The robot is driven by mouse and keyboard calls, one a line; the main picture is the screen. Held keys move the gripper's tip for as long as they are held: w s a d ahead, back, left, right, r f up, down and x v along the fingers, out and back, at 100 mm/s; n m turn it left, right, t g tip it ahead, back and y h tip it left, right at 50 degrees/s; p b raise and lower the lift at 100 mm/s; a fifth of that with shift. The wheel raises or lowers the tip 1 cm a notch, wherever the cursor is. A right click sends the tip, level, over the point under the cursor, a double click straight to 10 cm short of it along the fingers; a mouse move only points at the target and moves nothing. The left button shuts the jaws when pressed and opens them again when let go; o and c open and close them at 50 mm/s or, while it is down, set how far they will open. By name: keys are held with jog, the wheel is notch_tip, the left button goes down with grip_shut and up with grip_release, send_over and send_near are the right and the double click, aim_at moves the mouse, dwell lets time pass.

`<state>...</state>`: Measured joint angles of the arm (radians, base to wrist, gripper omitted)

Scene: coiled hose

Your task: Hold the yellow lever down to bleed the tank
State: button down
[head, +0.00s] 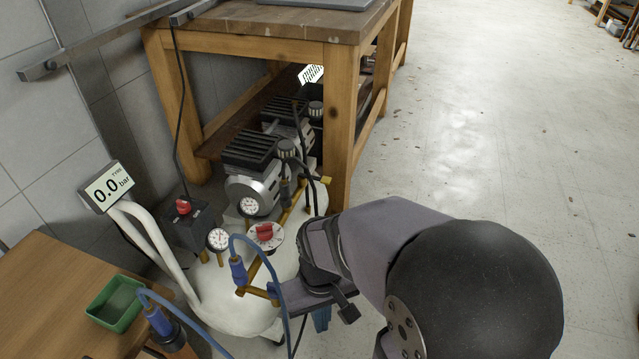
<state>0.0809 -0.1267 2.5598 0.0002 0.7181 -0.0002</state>
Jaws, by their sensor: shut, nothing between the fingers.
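A small yellow piece (325,181), which looks like the lever, sticks out at the far end of the brass pipework on the white tank (212,292). It is too small to tell whether it is pressed. My gripper (290,308) is at the near right side of the tank, close to the brass fitting (245,291) and blue hose coupling (238,270). It is well apart from the yellow piece. The fingertips are hard to make out, but the gripper appears shut and empty.
A display (108,188) reads 0.0 bar. A red regulator knob (264,231), round gauges (218,239) and a red switch (183,207) stand around the tank. A wooden bench (340,130) is behind, and a low table (45,285) with a green tray (117,303) is left.

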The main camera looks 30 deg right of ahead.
jog(key=s+d+f+m+g+y, duration=0.1)
jog(key=s+d+f+m+g, duration=0.25)
jog(key=s+d+f, duration=0.2)
jog(key=w+d+f+m+t+y, duration=0.2)
jog(key=w+d+f+m+t, duration=0.15)
jog(key=w+d, duration=0.45)
jog(key=w+d+f+m+t+y, duration=0.2)
jog(key=w+d+f+m, duration=0.25)
jog(key=d, duration=0.55)
jog(key=w+d+r+n+t+y, duration=0.1)
jog(key=w+d+r+n+t, duration=0.2)
jog(key=w, duration=0.4)
jog(key=w+d+r+n+t, duration=0.1)
jog(key=w+d+r+t, duration=0.15)
jog(key=w+r, duration=0.35)
jog(key=w+a+r+n+t+y, duration=0.1)
jog(key=w+r+n+y, duration=0.1)
jog(key=r+n, duration=0.6)
jog(key=w+a+r+n+t+y, duration=0.1)
jog(key=w+r+n+t+y, duration=0.1)
jog(key=r+n, duration=0.6)
jog(key=shift+w+r+n+y, duration=0.2)
jog(key=shift+w+n+y, duration=0.2)
jog(key=shift+w+n, duration=0.3)
jog(key=shift+t, duration=0.25)
